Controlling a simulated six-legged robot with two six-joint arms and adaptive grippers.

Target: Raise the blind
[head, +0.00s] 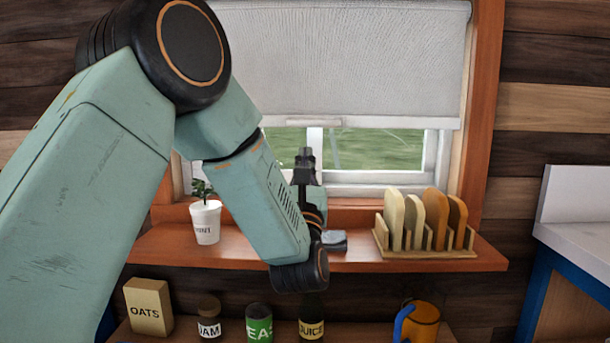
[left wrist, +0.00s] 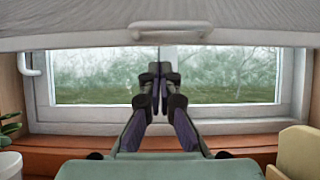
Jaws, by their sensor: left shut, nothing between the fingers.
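The light grey blind (head: 345,60) hangs over the upper part of the window, with a strip of glass bare below it. A pale pull handle (head: 314,121) sits at the middle of its bottom edge. In the left wrist view the blind (left wrist: 80,28) crosses the top, with the handle (left wrist: 170,27) at its lower edge. My left gripper (head: 305,155) points at the window just below the handle, with a visible gap in the picture. Its fingers (left wrist: 156,72) are shut and empty. My right gripper is not in view.
On the wooden sill (head: 365,262) stand a white mint pot (head: 205,222) on the left and a rack (head: 425,250) of boards on the right. A lower shelf holds an oats box (head: 148,306), jars and an orange watering can (head: 420,322).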

